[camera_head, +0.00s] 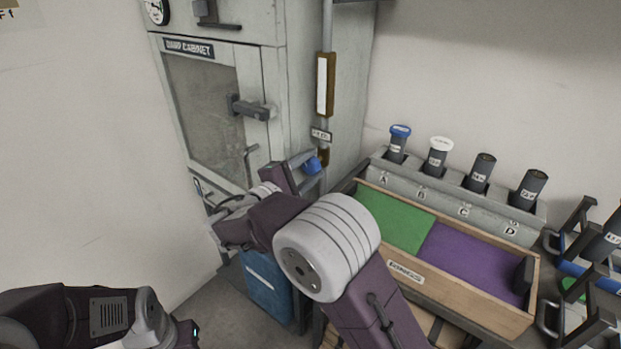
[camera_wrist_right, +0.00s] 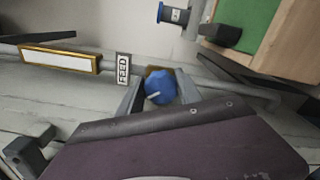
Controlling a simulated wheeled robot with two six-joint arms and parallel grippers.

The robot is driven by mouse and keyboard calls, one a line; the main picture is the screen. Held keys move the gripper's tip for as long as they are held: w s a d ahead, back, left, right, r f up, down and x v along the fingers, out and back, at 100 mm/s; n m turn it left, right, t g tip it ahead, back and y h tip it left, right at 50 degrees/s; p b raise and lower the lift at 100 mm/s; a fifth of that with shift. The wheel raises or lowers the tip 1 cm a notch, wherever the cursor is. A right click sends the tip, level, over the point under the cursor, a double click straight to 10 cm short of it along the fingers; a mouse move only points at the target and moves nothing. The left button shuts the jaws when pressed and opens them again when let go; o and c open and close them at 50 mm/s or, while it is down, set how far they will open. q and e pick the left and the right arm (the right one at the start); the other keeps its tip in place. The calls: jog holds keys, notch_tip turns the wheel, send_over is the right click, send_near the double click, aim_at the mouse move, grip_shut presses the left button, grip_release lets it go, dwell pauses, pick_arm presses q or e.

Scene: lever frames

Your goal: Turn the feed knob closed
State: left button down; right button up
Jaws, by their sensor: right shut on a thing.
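The blue feed knob (camera_head: 313,165) sits on the pipe at the right side of the grey cabinet, below a small label. In the right wrist view the knob (camera_wrist_right: 160,87) has a pale pointer mark and stands beside the FEED label (camera_wrist_right: 123,68). My right gripper (camera_wrist_right: 161,93) is shut on the knob, with one finger on each side of it. In the head view my right gripper (camera_head: 306,172) is partly hidden by my own arm. My left arm shows at the lower left, but its fingers are not in view.
The damp cabinet (camera_head: 205,110) has a door with a handle (camera_head: 250,108). A gauge pipe (camera_head: 325,85) runs up its side. A wooden tray (camera_head: 405,272) with green and purple sections lies to the right, before a rack (camera_head: 458,205) of labelled cylinders. A blue container (camera_head: 266,287) stands below.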

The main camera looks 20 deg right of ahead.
jog(key=m+b, duration=0.2)
jog(key=b, duration=0.1)
jog(key=f+m+b, duration=0.1)
jog(key=m+b, duration=0.2)
jog(key=b, duration=0.1)
jog(key=shift+r+m+b, duration=0.15)
jog(key=shift+m+b, duration=1.15)
jog(key=shift+b, duration=0.25)
jog(key=o, duration=1.1)
jog(key=shift+r, duration=0.1)
